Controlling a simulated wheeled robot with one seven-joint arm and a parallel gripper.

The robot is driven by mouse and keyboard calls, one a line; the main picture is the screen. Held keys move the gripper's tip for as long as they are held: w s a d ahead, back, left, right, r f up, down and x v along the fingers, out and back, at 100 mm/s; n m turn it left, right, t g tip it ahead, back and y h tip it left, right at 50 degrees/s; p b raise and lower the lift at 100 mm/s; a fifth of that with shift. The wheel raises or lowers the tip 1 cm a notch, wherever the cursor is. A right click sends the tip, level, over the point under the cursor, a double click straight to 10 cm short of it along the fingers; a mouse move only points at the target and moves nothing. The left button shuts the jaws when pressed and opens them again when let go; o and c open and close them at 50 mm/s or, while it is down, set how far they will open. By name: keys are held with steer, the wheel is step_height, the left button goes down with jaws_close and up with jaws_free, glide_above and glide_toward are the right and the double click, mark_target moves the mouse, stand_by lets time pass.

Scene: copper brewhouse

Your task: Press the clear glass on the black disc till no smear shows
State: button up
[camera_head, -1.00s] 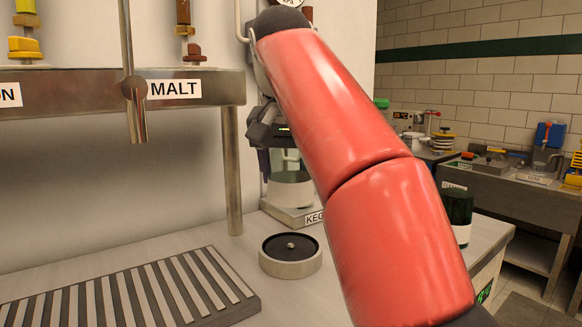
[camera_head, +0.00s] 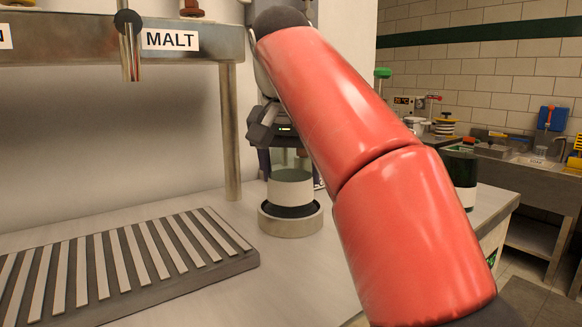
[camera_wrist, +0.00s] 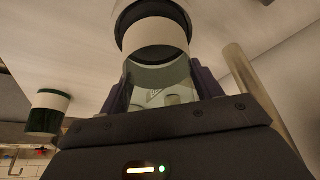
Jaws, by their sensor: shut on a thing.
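The clear glass (camera_head: 290,158) is in my gripper (camera_head: 289,166), with a pale white band around its lower part. In the wrist view the glass (camera_wrist: 160,76) is between the two dark fingers of my gripper (camera_wrist: 161,92). The black disc (camera_head: 291,211), in a round pale metal base (camera_head: 290,226), is directly below the glass. The glass is upright and at or just above the disc; I cannot tell whether they touch. The glass hides most of the disc, so I cannot see its middle or any smear there.
A slatted drip tray (camera_head: 125,262) lies at left under a steel shelf with a MALT label (camera_head: 170,39) and a tap (camera_head: 129,55). A steel post (camera_head: 230,130) stands close left of my gripper. A dark green container (camera_head: 460,167) stands right of my arm.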

steer(key=shift+f+b, duration=0.6)
steer(key=shift+f, duration=0.15)
stand_by(0.5)
steer(key=o, duration=1.2)
steer(key=p+v, duration=0.4)
steer(key=v, duration=0.3)
steer(key=shift+r, duration=0.3)
steer(key=shift+s+r, duration=0.15)
steer(key=shift+s, duration=0.1)
